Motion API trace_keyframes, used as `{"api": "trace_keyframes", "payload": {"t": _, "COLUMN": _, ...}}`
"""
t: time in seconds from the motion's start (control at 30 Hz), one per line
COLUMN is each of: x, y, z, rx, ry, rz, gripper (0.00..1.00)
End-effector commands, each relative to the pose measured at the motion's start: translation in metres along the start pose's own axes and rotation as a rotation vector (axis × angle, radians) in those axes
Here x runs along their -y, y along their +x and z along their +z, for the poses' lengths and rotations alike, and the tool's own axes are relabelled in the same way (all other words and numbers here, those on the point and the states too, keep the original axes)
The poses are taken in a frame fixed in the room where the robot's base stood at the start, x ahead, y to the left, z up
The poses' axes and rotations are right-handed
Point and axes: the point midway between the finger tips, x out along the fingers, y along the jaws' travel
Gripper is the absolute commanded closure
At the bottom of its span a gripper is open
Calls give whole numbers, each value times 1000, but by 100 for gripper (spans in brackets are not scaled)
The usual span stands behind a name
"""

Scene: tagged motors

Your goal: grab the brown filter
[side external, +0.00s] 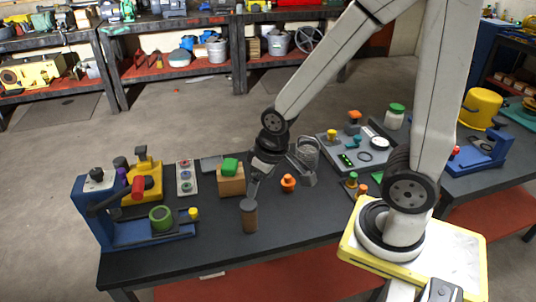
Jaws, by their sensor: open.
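The brown filter (250,219), an upright brown cylinder with a grey top, stands on the dark workbench near its front edge. My gripper (281,189) is open above the bench, up and to the right of the filter in the side view. Its left finger ends just above the filter's top in the picture; I cannot tell the gap in depth. No object shows held between the fingers.
A small orange part (288,183) stands below the gripper. A brown block with a green top (231,179) is to the left, and a blue vise-like machine (110,215) further left. A grey mesh cylinder (308,151) and a grey board (343,150) are behind. Bench around the filter is clear.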

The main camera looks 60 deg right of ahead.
Motion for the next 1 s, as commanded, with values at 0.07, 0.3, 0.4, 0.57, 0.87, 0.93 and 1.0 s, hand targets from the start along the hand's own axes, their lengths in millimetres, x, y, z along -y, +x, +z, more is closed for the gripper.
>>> {"api": "trace_keyframes", "payload": {"t": 0.07, "x": 0, "y": 0, "z": 0, "rx": 0, "ry": 0, "rz": 0, "gripper": 0}}
{"api": "trace_keyframes", "payload": {"t": 0.3, "x": 0, "y": 0, "z": 0, "rx": 0, "ry": 0, "rz": 0, "gripper": 0}}
{"api": "trace_keyframes", "payload": {"t": 0.4, "x": -2, "y": 2, "z": -1, "rx": -5, "ry": -4, "rz": 5, "gripper": 0}}
{"api": "trace_keyframes", "payload": {"t": 0.57, "x": -16, "y": 10, "z": -8, "rx": -35, "ry": -37, "rz": 32, "gripper": 0}}
{"api": "trace_keyframes", "payload": {"t": 0.87, "x": -68, "y": 47, "z": -33, "rx": -172, "ry": -211, "rz": 96, "gripper": 0}}
{"api": "trace_keyframes", "payload": {"t": 0.93, "x": -78, "y": 58, "z": -37, "rx": -211, "ry": -265, "rz": 94, "gripper": 0}}
{"api": "trace_keyframes", "payload": {"t": 1.0, "x": -87, "y": 68, "z": -39, "rx": -250, "ry": -316, "rz": 84, "gripper": 0}}
